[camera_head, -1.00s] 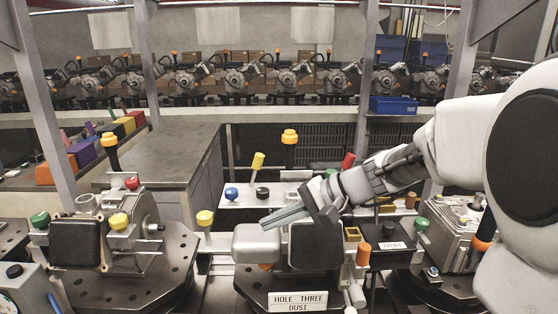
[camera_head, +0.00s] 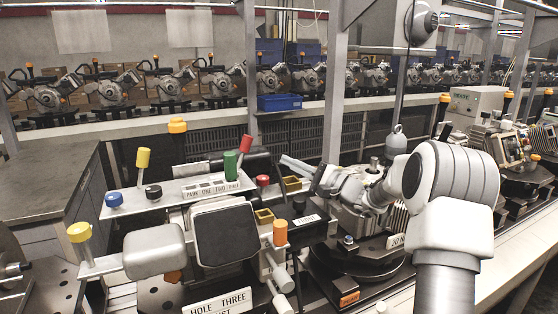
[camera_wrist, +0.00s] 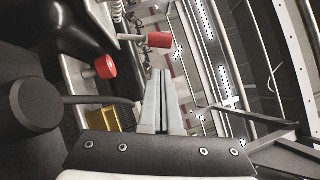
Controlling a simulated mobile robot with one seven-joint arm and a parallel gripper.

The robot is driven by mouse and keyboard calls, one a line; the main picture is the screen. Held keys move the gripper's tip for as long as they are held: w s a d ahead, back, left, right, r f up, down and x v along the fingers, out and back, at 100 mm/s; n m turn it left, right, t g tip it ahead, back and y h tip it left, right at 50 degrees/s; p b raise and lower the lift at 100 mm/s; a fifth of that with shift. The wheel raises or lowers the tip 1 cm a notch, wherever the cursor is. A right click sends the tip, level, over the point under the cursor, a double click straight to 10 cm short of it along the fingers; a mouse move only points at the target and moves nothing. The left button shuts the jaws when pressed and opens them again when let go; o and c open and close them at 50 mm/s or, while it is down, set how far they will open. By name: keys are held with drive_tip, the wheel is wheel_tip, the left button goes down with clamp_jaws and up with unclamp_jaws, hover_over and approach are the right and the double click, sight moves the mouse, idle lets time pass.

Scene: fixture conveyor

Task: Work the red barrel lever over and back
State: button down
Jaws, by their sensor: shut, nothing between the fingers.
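The red barrel lever (camera_head: 246,143) stands up at the back of the fixture, right of a green barrel (camera_head: 231,165), leaning slightly right. In the wrist view the red barrel (camera_wrist: 159,40) sits on a thin metal rod, just beyond and left of my fingertips. My gripper (camera_head: 284,160) comes in from the right, its fingers pointing left towards the lever. In the wrist view my gripper (camera_wrist: 162,72) has its two pale fingers together, empty and apart from the barrel. A red round knob (camera_head: 262,180) is a different, lower control; it also shows in the wrist view (camera_wrist: 105,67).
A machine (camera_head: 360,215) lies below my arm on the right.

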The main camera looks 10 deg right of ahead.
sight(243, 152)
drive_tip(key=p+x, duration=0.1)
drive_tip(key=x, duration=0.8)
drive_tip(key=shift+w+a, duration=0.1)
drive_tip(key=shift+a, duration=0.05)
